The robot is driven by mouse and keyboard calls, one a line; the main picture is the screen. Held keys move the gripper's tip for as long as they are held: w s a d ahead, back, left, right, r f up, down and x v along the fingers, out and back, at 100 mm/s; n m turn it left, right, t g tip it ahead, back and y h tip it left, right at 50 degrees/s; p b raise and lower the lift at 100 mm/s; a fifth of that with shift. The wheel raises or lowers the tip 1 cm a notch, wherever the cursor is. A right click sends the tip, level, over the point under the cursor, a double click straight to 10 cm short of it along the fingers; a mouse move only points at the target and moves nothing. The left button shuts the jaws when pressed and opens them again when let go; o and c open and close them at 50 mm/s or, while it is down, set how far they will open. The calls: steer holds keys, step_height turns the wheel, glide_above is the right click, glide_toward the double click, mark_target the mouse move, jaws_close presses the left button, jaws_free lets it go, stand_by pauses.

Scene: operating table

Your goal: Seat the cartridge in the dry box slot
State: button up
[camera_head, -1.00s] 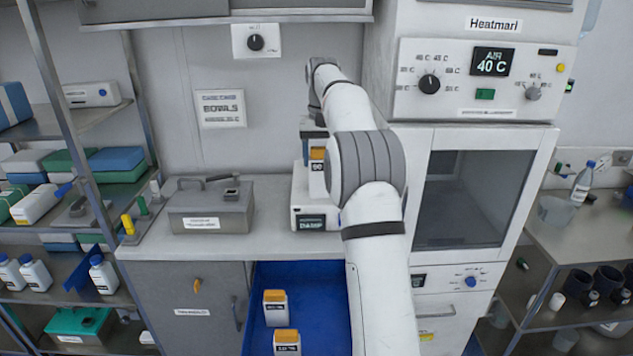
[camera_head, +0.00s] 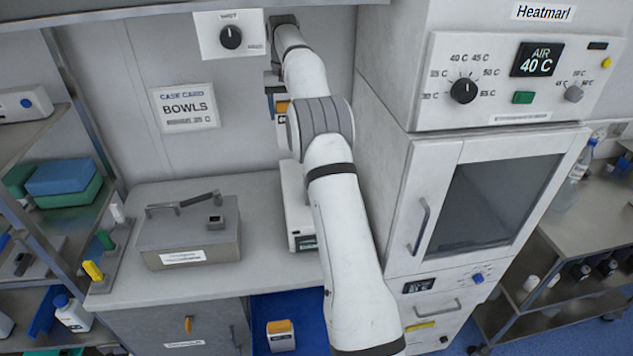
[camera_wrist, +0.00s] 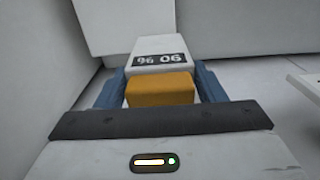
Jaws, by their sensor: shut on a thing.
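The cartridge (camera_wrist: 160,58) is a white block with an orange end and a dark label reading 90 %, upside down in the wrist view. My gripper (camera_wrist: 162,82) is shut on it, with a blue finger on each side. In the head view the cartridge's orange part (camera_head: 281,106) shows beside my arm, above a white box (camera_head: 294,205) on the counter. This box has a small dark display and is partly covered by my arm. Its slot is not visible, and I cannot tell whether the cartridge touches the box.
A grey metal case (camera_head: 188,238) with handles stands on the counter (camera_head: 240,285), left of the box. A tall heating cabinet (camera_head: 395,150) bounds the right side. Another orange-topped cartridge (camera_head: 281,338) stands on a blue surface below. The wall behind is close.

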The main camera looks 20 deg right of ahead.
steer(key=shift+w+a, duration=0.35)
steer(key=shift+a, duration=0.1)
steer(key=shift+s+f, duration=0.1)
steer(key=shift+s, duration=0.15)
steer(key=s+d, duration=0.3)
steer(key=s, duration=1.4)
step_height(320, 180, down, 7)
steer(key=p, duration=0.1)
steer(key=o, duration=1.3)
steer(key=shift+d, duration=0.15)
steer(key=shift+o, duration=0.4)
